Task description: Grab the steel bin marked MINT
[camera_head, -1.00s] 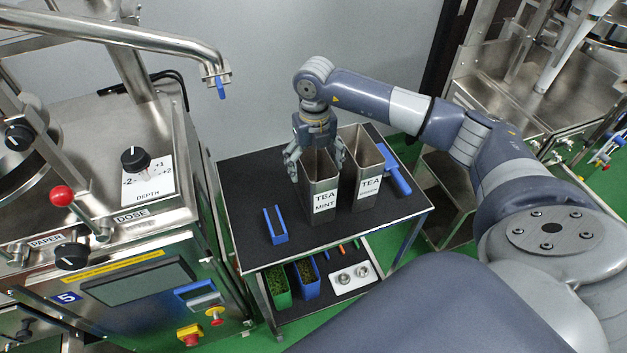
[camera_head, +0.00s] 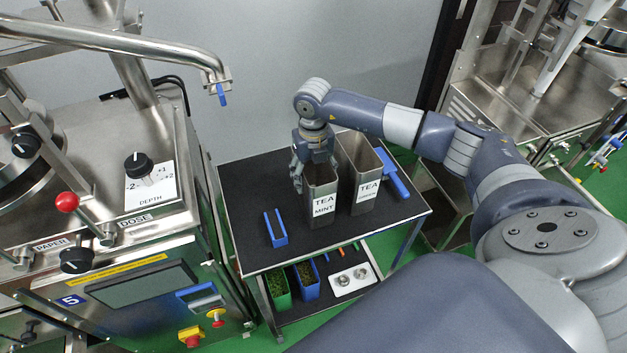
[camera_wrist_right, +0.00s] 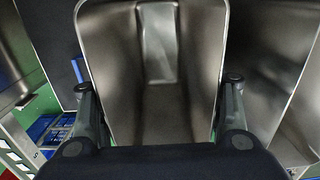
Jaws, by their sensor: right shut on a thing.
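The steel bin marked TEA MINT (camera_head: 322,206) stands upright on the black top of a cart. Its label faces my head camera. My right gripper (camera_head: 315,172) reaches down from above and is shut on this bin, with its fingers at the bin's upper sides. In the right wrist view the bin's open inside (camera_wrist_right: 160,75) fills the middle between the two fingers, and it looks empty. A second steel bin (camera_head: 364,190) marked TEA, its lower word too small to read surely, stands close on the right. My left gripper is not in view.
A blue holder (camera_head: 276,231) lies left of the bins and a blue-handled tool (camera_head: 397,180) lies right. The cart top (camera_head: 250,185) is bare at left. Its lower shelf holds filled containers (camera_head: 306,283) and a white tray (camera_head: 353,283). Machines stand on both sides.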

